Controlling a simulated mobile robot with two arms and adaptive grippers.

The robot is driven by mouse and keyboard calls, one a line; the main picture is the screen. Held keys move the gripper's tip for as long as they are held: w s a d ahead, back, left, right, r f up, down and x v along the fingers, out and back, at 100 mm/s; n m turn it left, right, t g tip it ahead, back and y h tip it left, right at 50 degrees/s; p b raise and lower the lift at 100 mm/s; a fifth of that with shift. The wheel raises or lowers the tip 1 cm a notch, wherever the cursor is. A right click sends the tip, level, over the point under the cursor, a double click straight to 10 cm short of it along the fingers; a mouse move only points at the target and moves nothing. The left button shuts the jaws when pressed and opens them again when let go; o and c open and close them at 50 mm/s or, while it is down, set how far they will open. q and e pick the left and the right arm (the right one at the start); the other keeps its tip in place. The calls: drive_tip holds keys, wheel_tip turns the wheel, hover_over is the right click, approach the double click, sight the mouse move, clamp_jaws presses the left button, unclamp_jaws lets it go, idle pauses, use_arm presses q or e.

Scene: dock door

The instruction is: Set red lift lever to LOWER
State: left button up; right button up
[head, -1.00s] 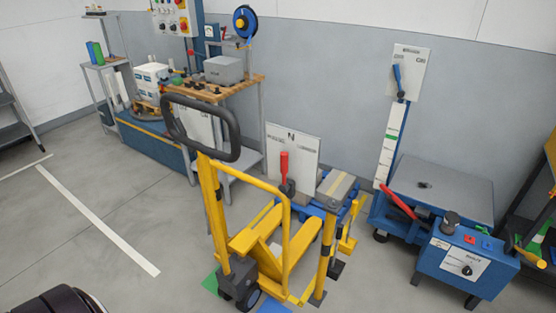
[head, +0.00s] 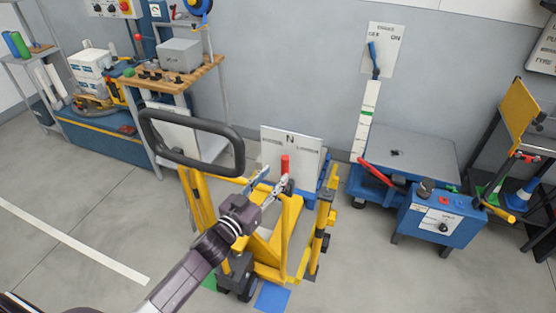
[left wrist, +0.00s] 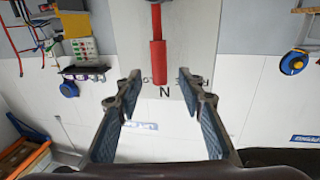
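The red lift lever (head: 285,165) stands upright in front of a white panel (head: 305,143) marked N, on the yellow pallet truck (head: 288,225). My left gripper (head: 270,184) is open, just left of and below the lever's red handle in the head view. In the left wrist view the red lever (left wrist: 158,62) appears centred between the open fingers (left wrist: 158,88), with its tip near the fingertips. I cannot tell whether it is touched. The letter N shows on the panel (left wrist: 195,45) near the lever's tip; the other markings are too small to read. My right gripper is not in view.
The truck's dark loop handle (head: 190,123) stands left of the lever, above my left forearm. A blue lift table (head: 440,215) with a red bar stands to the right. A workbench (head: 170,80) stands behind left. Floor (head: 60,200) at left is clear.

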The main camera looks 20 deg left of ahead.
sight(283, 167)
use_arm(q)
drive_tip(key=x, duration=0.5)
drive_tip(key=shift+w+d+p, duration=0.1)
drive_tip(key=shift+w+p, duration=0.05)
drive_tip(key=shift+p, duration=0.25)
drive_tip(key=shift+w+d+f, duration=0.1)
drive_tip(key=shift+w+d, duration=0.05)
drive_tip(key=shift+w, duration=0.5)
drive_tip(key=shift+w+d, duration=0.1)
drive_tip(key=shift+c, duration=1.1)
drive_tip(key=c, duration=0.8)
clamp_jaws()
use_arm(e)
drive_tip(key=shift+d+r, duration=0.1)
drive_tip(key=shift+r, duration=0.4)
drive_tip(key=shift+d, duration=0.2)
